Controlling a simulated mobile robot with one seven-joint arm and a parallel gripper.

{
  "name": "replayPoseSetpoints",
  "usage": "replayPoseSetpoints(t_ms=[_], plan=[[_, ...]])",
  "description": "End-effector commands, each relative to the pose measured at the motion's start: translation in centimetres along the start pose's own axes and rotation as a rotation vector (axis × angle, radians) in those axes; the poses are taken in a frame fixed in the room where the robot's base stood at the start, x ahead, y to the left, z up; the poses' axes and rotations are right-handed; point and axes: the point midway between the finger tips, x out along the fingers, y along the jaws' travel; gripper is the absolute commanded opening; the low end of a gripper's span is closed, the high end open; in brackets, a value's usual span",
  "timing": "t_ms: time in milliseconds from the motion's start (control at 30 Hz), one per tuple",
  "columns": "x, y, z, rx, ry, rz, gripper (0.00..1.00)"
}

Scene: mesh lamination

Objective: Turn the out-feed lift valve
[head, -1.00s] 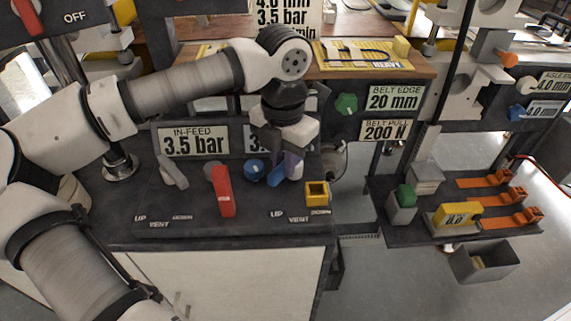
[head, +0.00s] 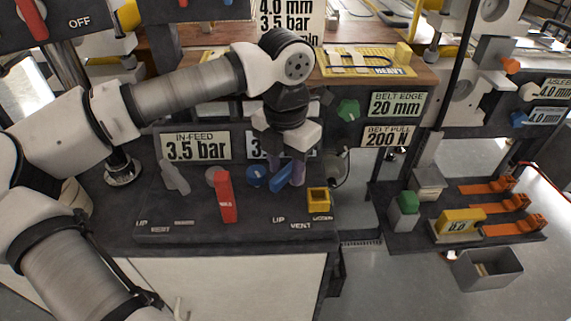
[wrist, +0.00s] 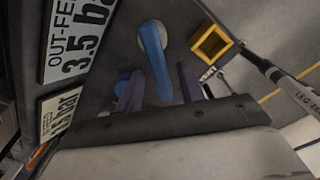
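The out-feed lift valve appears as a blue lever (head: 281,179) on the dark sloped panel, below the partly hidden out-feed sign. In the wrist view the lever (wrist: 155,58) runs from its round base down between my purple fingers. My gripper (head: 284,170) points down over the lever; in the wrist view my gripper (wrist: 157,80) has one finger on each side of the lever's free end. A gap shows beside the lever, so the gripper looks open. Whether either finger touches the lever cannot be told.
A blue knob (head: 256,176) sits close left of the lever, partly behind a finger in the wrist view. A red lever (head: 225,196) and a grey lever (head: 174,178) stand further left. A yellow square block (head: 318,200) is close on the right. The panel's front is clear.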

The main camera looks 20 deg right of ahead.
Motion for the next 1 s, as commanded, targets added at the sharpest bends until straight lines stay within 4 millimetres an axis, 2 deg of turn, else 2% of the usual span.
replayPoseSetpoints(t_ms=[167,400,600,800,1000], plan=[[-2.3,0.1,0.1,-0.002,-0.002,0.003,0.38],[-7.9,0.0,0.1,-0.002,-0.003,0.004,0.38],[-11.7,0.0,0.1,0.000,-0.003,0.001,0.38],[-13.4,0.0,0.0,0.001,-0.002,0.001,0.38],[-13.6,0.0,0.0,0.002,-0.001,0.000,0.38]])
